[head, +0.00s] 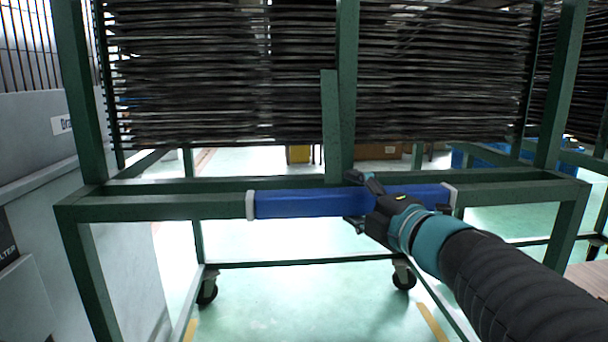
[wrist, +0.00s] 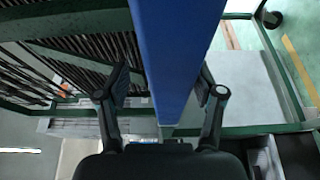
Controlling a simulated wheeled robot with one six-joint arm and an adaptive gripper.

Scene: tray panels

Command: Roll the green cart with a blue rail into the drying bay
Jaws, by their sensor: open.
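The green cart (head: 150,208) fills the middle of the head view and carries stacked black trays (head: 200,90). Its blue rail (head: 310,203) runs level across the near side, with pale caps at both ends. My gripper (head: 360,203) is at the right part of the rail, one finger above and one below. In the wrist view the rail (wrist: 168,50) passes between the open fingers of my gripper (wrist: 164,90). A gap shows on the left finger's side; the right finger is close to the rail, and I cannot tell whether it touches.
Another green rack (head: 572,158) with trays stands at the right. Black casters (head: 207,292) carry the cart. Pale green floor with yellow marks (head: 432,322) lies beneath.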

